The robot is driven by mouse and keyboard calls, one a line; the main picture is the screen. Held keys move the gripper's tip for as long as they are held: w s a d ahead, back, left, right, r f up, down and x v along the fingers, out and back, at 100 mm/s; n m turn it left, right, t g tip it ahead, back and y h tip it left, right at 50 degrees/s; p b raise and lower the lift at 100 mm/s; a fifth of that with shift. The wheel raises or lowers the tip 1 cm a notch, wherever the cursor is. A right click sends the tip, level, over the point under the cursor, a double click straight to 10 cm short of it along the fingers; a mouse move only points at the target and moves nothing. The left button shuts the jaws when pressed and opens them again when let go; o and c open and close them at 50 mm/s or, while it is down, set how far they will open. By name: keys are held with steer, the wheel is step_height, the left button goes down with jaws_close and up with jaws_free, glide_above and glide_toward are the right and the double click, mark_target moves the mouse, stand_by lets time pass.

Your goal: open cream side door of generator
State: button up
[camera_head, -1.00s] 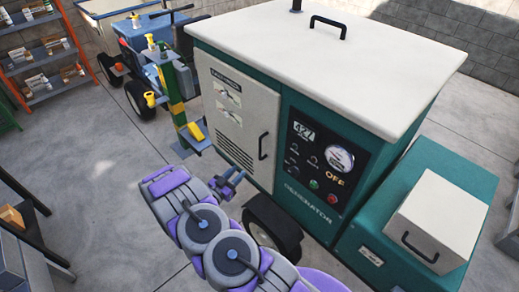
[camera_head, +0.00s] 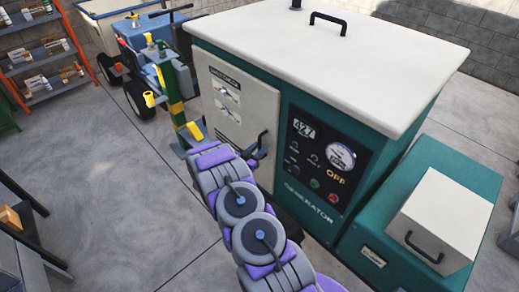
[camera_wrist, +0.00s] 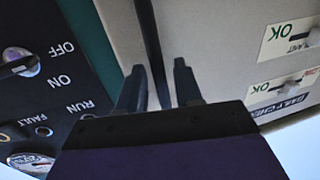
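The cream side door (camera_head: 228,105) of the teal generator is shut. It has labels at the top; my arm hides its lower part. Its black upright handle (camera_wrist: 150,40) is near the edge beside the control panel. My gripper (camera_wrist: 158,88) is at the handle, fingers spread, with the dark handle bar showing between them. I cannot tell whether either finger touches the bar. In the head view my gripper (camera_head: 258,146) is small and partly hidden behind my purple and grey wrist. The door also fills the upper right of the wrist view (camera_wrist: 215,40).
The control panel (camera_head: 318,160) with gauge and buttons is right of the door. A teal box with a cream lid (camera_head: 440,215) stands at the right. A blue tractor-like vehicle (camera_head: 150,65) is behind left. The floor (camera_head: 120,170) left of my arm is clear.

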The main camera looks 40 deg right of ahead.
steer(key=shift+w+d, duration=0.15)
steer(key=shift+d, duration=0.4)
steer(key=shift+c, duration=0.5)
jaws_close()
